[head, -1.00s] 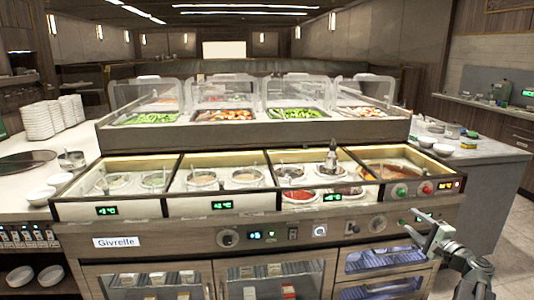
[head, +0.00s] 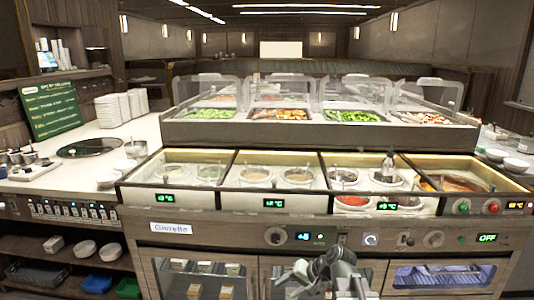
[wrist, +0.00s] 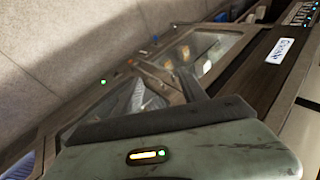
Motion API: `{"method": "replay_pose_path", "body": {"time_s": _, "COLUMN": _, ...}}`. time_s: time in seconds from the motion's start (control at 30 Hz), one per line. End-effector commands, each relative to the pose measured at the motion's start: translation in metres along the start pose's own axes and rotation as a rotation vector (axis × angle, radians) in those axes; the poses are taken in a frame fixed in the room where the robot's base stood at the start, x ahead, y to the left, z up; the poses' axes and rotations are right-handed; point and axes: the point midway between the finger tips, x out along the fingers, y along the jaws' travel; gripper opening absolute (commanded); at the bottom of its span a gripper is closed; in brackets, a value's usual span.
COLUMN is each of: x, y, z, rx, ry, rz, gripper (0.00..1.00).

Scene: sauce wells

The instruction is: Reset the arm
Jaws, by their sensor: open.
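My gripper (head: 290,274) is low in front of the counter's glass-door cabinet in the head view, pointing left, with my arm folded behind it. It is small and partly blurred there, but its jaws look apart and nothing shows between them. In the wrist view, the gripper's grey body fills the bottom, with a dark finger (wrist: 190,82) reaching up past it. The cabinet front (wrist: 200,52) shows tilted beyond the finger. I see no contact with the counter.
The sauce counter (head: 180,200) holds several round wells under a lit glass edge. The salad bar (head: 300,133) with clear guards stands behind. Stacked plates (head: 120,108) and a green menu board (head: 50,105) are at left. Stone floor (wrist: 50,60) is clear in the wrist view.

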Motion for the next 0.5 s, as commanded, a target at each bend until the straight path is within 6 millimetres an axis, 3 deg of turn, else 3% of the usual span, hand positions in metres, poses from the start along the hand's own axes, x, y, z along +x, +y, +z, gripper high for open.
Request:
{"method": "replay_pose_path", "body": {"time_s": 0.03, "x": 0.008, "y": 0.005, "z": 0.022, "rx": -0.063, "ry": -0.045, "rz": 0.085, "gripper": 0.50}}
{"method": "replay_pose_path", "body": {"time_s": 0.17, "x": 0.004, "y": 0.045, "z": 0.052, "rx": -0.176, "ry": -0.131, "rz": 0.314, "gripper": 0.50}}
{"method": "replay_pose_path", "body": {"time_s": 0.37, "x": -0.044, "y": 0.123, "z": 0.072, "rx": -0.255, "ry": -0.266, "rz": 0.642, "gripper": 0.50}}
{"method": "replay_pose_path", "body": {"time_s": 0.4, "x": -0.061, "y": 0.108, "z": 0.068, "rx": -0.258, "ry": -0.267, "rz": 0.629, "gripper": 0.50}}
{"method": "replay_pose_path", "body": {"time_s": 0.5, "x": -0.084, "y": 0.090, "z": 0.062, "rx": -0.256, "ry": -0.263, "rz": 0.626, "gripper": 0.50}}
